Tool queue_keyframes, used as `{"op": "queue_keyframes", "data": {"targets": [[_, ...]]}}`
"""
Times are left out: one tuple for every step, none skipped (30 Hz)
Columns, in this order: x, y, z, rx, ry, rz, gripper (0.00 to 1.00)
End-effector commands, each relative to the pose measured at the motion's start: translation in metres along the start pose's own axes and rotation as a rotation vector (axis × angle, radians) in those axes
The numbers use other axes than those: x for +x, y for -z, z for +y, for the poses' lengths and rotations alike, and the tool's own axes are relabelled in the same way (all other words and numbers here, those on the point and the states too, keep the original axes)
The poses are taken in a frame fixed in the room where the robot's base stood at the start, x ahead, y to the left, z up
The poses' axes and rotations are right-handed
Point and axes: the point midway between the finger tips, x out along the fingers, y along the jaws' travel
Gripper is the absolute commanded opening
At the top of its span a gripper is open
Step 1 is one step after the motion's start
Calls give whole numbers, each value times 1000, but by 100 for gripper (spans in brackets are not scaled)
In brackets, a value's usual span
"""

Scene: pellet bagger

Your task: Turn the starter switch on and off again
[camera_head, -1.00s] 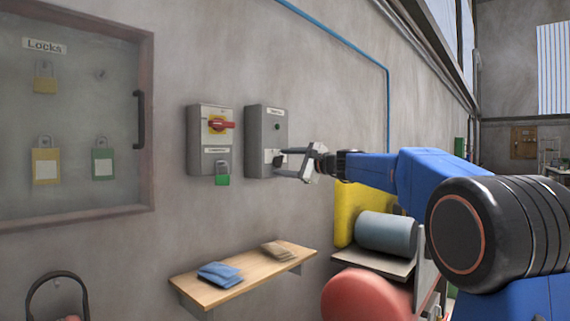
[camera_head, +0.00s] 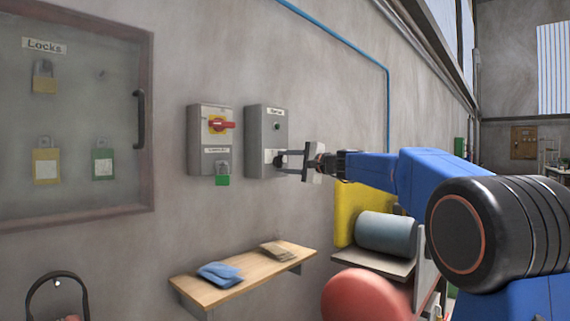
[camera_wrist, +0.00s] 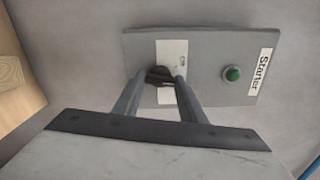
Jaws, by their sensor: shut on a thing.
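The starter box is a grey panel (camera_head: 266,128) on the wall, with a small green button near its top and a black rotary switch lower down. In the wrist view the box (camera_wrist: 204,46) carries a "Starter" label, the green button (camera_wrist: 232,73) and the black switch knob (camera_wrist: 158,74) on a white plate. My gripper (camera_head: 281,161) reaches the box from the right. In the wrist view its two fingers (camera_wrist: 158,82) are shut on the switch knob, one on each side. The fingers hide part of the knob and its plate.
Left of the starter is a grey isolator box (camera_head: 205,158) with a red handle (camera_head: 222,125) and a green padlock (camera_head: 222,180). A lock cabinet (camera_head: 147,180) hangs further left. Below is a wooden shelf (camera_head: 240,275) with blue (camera_head: 219,274) and tan cloths.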

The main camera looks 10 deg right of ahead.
Motion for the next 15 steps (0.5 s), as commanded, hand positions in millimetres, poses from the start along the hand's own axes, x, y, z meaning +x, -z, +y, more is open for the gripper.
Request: {"op": "queue_keyframes", "data": {"targets": [[0, 0, 1, -44, -2, -1, 15], [0, 0, 1, -73, -2, -1, 15], [0, 0, 1, -111, -2, -1, 15], [0, 0, 1, -140, -2, -1, 15], [0, 0, 1, -168, -2, -1, 15], [0, 0, 1, -206, -2, -1, 15], [0, 0, 1, -235, -2, -1, 15], [0, 0, 1, -262, -2, -1, 15], [0, 0, 1, -299, -2, -1, 15], [0, 0, 2, -326, -2, -1, 15], [0, 0, 2, -352, -3, -1, 15], [0, 0, 2, -387, -3, -1, 15], [0, 0, 2, -411, -3, -1, 15], [0, 0, 2, -435, -3, -1, 15], [0, 0, 2, -465, -3, -1, 15]]}}
